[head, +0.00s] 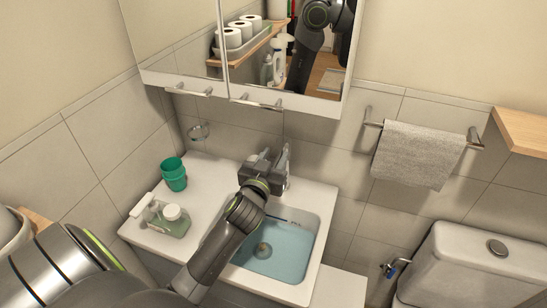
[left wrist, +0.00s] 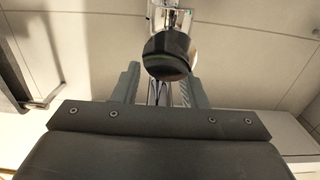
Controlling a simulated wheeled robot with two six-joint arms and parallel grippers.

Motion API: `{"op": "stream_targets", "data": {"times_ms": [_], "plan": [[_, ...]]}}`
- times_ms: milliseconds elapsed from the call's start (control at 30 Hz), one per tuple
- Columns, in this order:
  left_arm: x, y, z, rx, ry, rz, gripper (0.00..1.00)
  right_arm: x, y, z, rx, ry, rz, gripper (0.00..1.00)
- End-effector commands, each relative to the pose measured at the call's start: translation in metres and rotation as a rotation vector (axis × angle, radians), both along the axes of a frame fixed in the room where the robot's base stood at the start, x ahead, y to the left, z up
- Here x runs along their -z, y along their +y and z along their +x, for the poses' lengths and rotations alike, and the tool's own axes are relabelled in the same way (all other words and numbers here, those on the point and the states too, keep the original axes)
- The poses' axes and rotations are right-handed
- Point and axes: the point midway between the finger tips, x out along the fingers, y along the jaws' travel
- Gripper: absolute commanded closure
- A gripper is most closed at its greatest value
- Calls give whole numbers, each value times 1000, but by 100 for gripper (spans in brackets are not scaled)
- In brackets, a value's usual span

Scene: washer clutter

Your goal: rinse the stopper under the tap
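The chrome tap (head: 285,163) stands at the back of the sink (head: 312,225). A small round brownish piece (head: 262,250) shows at the basin's bottom, under bluish water; I cannot tell whether it is the stopper or the bare drain. My left gripper (head: 262,158) is at the back of the basin, beside the tap. In the left wrist view its two fingers (left wrist: 160,85) are apart, with narrow chrome parts between or behind them. A dark, shiny rounded end (left wrist: 168,57) of the chrome fitting is just beyond the fingertips. My right gripper is not in view.
A mirrored cabinet (head: 180,45) hangs above the tap. A towel (head: 415,153) and a toilet cistern (head: 470,265) are at right.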

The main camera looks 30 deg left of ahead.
Motion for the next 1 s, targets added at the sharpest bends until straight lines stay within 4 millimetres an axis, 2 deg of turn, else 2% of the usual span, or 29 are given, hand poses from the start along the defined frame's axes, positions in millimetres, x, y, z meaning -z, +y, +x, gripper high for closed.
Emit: {"op": "stream_targets", "data": {"times_ms": [33,233,300,467,667,900,933,1000], "plan": [[0,0,0,0,0,0,69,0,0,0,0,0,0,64],[0,0,0,0,0,0,95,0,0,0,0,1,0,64],[0,0,0,0,0,0,100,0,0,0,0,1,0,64],[0,0,0,0,0,0,100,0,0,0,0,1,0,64],[-17,1,7,2,-6,2,100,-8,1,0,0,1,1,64],[-18,1,7,2,-8,4,100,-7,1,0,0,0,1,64],[-18,1,7,2,-9,3,76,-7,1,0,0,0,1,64],[-17,1,7,2,-8,3,67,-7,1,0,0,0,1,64]]}}
